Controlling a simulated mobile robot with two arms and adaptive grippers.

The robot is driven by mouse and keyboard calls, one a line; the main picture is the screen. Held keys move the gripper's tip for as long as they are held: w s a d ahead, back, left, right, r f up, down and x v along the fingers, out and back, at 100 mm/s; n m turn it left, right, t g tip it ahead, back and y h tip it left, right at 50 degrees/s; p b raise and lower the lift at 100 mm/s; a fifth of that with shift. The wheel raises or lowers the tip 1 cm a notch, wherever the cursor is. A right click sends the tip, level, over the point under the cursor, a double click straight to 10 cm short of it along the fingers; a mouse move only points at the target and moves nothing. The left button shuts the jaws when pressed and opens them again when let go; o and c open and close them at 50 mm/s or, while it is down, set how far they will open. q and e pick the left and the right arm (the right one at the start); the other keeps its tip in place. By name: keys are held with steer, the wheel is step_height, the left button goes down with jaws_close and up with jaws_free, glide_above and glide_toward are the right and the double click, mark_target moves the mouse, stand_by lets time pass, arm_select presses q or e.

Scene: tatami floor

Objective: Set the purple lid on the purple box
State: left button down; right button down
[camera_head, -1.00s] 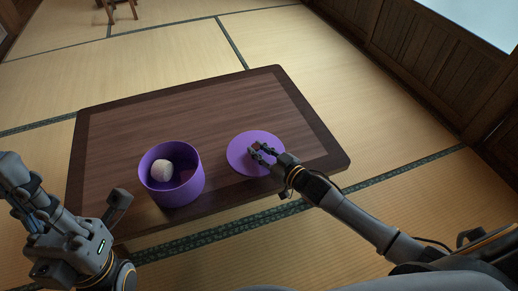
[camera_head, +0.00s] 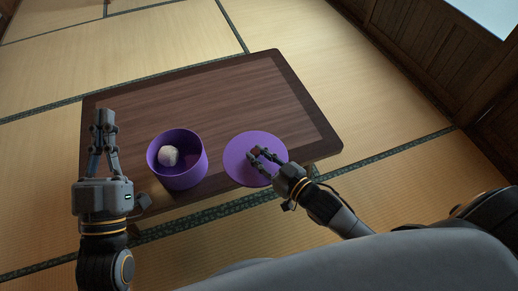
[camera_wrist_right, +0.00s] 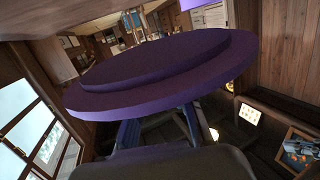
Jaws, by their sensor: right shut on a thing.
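The purple lid (camera_head: 238,168) is a flat disc with a small reddish-brown knob, over the table's near right part. My right gripper (camera_head: 260,155) is shut on its knob from above. In the right wrist view the lid (camera_wrist_right: 160,75) spans the picture with room behind it, so it looks held up off the table. The open purple box (camera_head: 180,181) stands upright on the table, left of the lid and apart from it. A whitish round thing (camera_head: 168,156) is inside. My left gripper (camera_head: 104,120) points away, left of the box; its opening is unclear.
The low dark wooden table (camera_head: 205,100) is bare behind the box and lid. Its near edge runs just in front of them. Tatami floor (camera_head: 160,40) surrounds it, and a wooden wall (camera_head: 430,60) stands at the right.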

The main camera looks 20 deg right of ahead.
steer(key=shift+s+r, duration=0.1)
steer(key=shift+r, duration=0.15)
steer(key=shift+r+p, duration=0.25)
steer(key=shift+p, duration=0.35)
steer(key=shift+r+p, duration=0.25)
steer(key=shift+p, duration=0.05)
arm_select(q)
step_height(320, 180, down, 8)
steer(key=w+g+y, duration=0.1)
steer(key=g+y, duration=0.1)
steer(key=g, duration=0.3)
steer(key=shift+w+a+f, duration=0.25)
steer(key=shift+w+a, duration=0.05)
steer(key=shift+a, duration=0.1)
